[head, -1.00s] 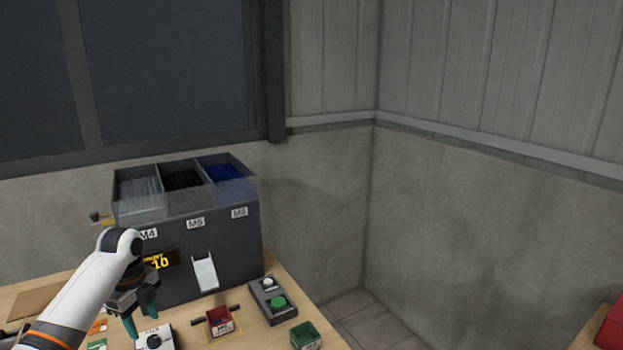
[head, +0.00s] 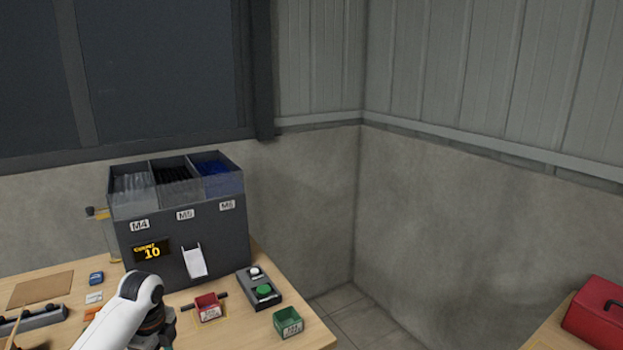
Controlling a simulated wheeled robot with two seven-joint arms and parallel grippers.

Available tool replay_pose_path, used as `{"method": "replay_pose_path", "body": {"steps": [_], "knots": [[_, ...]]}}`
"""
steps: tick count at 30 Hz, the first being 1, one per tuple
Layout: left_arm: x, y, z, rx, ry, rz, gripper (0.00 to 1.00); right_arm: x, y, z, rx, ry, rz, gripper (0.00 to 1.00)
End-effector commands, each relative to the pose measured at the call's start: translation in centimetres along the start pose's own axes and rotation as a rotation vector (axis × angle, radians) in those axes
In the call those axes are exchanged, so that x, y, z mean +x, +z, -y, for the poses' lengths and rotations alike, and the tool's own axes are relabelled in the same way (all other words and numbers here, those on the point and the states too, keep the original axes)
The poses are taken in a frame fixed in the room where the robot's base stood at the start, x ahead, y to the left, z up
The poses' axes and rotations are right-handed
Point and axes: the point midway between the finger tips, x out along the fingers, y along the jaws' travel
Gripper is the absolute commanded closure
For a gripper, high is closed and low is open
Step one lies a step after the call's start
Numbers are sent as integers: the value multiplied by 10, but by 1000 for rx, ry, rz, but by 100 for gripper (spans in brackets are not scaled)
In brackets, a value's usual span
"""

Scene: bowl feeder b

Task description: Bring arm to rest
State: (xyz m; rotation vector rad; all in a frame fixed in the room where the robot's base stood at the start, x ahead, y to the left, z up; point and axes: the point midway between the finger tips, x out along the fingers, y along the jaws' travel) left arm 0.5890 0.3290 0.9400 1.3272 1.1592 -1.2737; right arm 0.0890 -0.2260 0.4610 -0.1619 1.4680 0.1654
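My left arm (head: 115,318) comes in from the lower left, white with a dark wrist. Its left gripper (head: 165,347) is mostly cut off by the bottom edge of the head view, and only a bit of a teal finger shows. I cannot tell whether it is open or shut. It is low at the near side of the wooden table (head: 235,325), left of the red bin. My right arm and gripper are not in view.
The grey feeder (head: 215,235) shows "10". A red bin (head: 208,308), a button box (head: 260,288) and a green bin (head: 287,322) stand on the table. A blue item (head: 96,278) and brown mat (head: 41,289) lie left. A red case (head: 598,312) sits far right.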

Motion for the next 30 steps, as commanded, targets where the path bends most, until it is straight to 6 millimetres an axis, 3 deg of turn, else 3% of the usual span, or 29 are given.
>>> {"method": "replay_pose_path", "body": {"steps": [8, 14, 18, 21, 30], "knots": [[64, 72, 55, -193, 40, 19, 49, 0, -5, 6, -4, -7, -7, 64], [97, 136, 135, -524, 103, 91, 49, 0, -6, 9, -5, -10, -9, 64], [97, 160, 191, -802, 140, 148, 49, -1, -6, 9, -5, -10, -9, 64], [91, 166, 219, -959, 160, 175, 49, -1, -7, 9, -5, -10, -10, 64], [69, 168, 276, -1294, 195, 218, 49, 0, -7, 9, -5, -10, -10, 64]]}}
